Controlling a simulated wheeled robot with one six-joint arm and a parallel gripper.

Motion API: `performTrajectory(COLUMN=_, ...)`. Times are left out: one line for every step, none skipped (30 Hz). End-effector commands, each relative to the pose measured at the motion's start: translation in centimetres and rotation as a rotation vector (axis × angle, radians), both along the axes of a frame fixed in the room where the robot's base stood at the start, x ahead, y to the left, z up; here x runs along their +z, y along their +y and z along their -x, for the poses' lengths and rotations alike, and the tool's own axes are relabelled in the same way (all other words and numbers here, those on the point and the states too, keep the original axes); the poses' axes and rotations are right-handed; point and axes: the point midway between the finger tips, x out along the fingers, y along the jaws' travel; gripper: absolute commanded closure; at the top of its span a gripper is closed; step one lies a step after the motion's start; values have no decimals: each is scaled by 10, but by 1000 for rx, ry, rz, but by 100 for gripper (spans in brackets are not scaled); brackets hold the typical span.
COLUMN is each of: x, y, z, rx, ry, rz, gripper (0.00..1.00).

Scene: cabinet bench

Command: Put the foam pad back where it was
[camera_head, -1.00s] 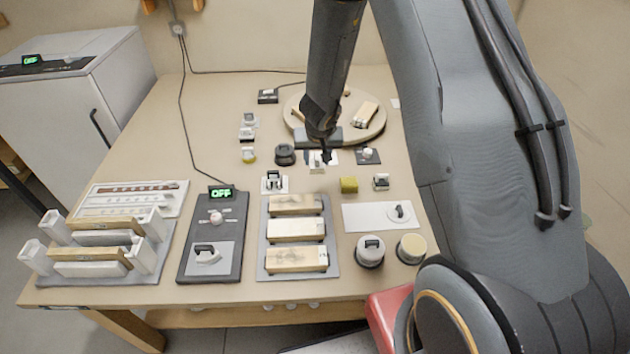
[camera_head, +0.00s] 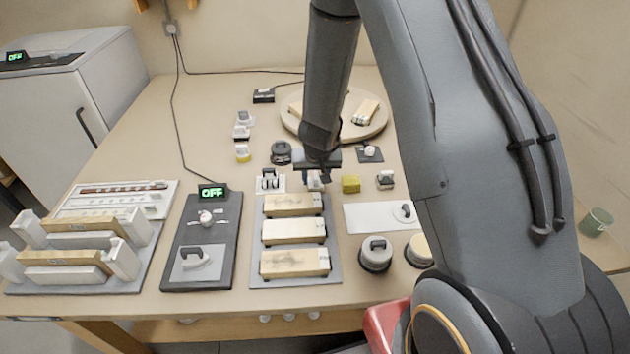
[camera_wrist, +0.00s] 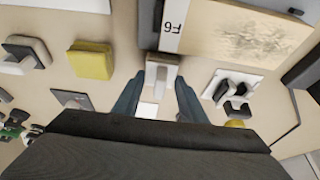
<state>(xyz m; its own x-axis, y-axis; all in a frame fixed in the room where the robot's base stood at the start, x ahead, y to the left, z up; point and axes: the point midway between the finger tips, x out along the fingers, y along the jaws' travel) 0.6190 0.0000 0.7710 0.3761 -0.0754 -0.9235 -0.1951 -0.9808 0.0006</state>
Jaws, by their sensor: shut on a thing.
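My gripper (camera_head: 316,180) is over the bench just behind the board of wooden-topped blocks. In the wrist view its two fingers (camera_wrist: 160,85) are shut on a small pale block with a grey top, which I take to be the foam pad (camera_wrist: 161,72). In the head view the pad (camera_head: 313,184) shows only partly below the gripper. I cannot tell whether it touches the bench. A yellow block (camera_head: 350,184) stands apart on the right; it also shows in the wrist view (camera_wrist: 91,60).
The grey board (camera_head: 334,268) with three wooden-topped blocks (camera_head: 294,230) is close in front of the gripper. A black-and-white clip-like piece (camera_head: 270,181) stands close left. A round wooden board (camera_head: 372,128) is behind. A white plate (camera_head: 370,217) lies front right.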

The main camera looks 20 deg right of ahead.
Motion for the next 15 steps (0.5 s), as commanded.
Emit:
performTrajectory(x=0, y=0, z=0, rx=0, ry=0, rz=0, gripper=80)
performTrajectory(x=0, y=0, z=0, rx=0, ry=-1, rz=0, gripper=80)
performTrajectory(x=0, y=0, z=0, rx=0, ry=-1, rz=0, gripper=80)
performTrajectory(x=1, y=0, z=0, rx=0, ry=-1, rz=0, gripper=80)
performTrajectory(x=1, y=0, z=0, rx=0, ry=0, rz=0, gripper=80)
performTrajectory(x=1, y=0, z=0, rx=0, ry=0, rz=0, gripper=80)
performTrajectory(x=0, y=0, z=0, rx=0, ry=0, rz=0, gripper=80)
performTrajectory(x=0, y=0, z=0, rx=0, ry=0, rz=0, gripper=80)
performTrajectory(x=-2, y=0, z=0, rx=0, ry=0, rz=0, gripper=80)
performTrajectory(x=-3, y=0, z=0, rx=0, ry=0, rz=0, gripper=80)
performTrajectory(x=-4, y=0, z=0, rx=0, ry=0, rz=0, gripper=80)
performTrajectory(x=-3, y=0, z=0, rx=0, ry=0, rz=0, gripper=57)
performTrajectory(x=-3, y=0, z=0, rx=0, ry=0, rz=0, gripper=52)
performTrajectory(x=-3, y=0, z=0, rx=0, ry=0, rz=0, gripper=47)
performTrajectory(x=-2, y=0, z=0, rx=0, ry=0, rz=0, gripper=43)
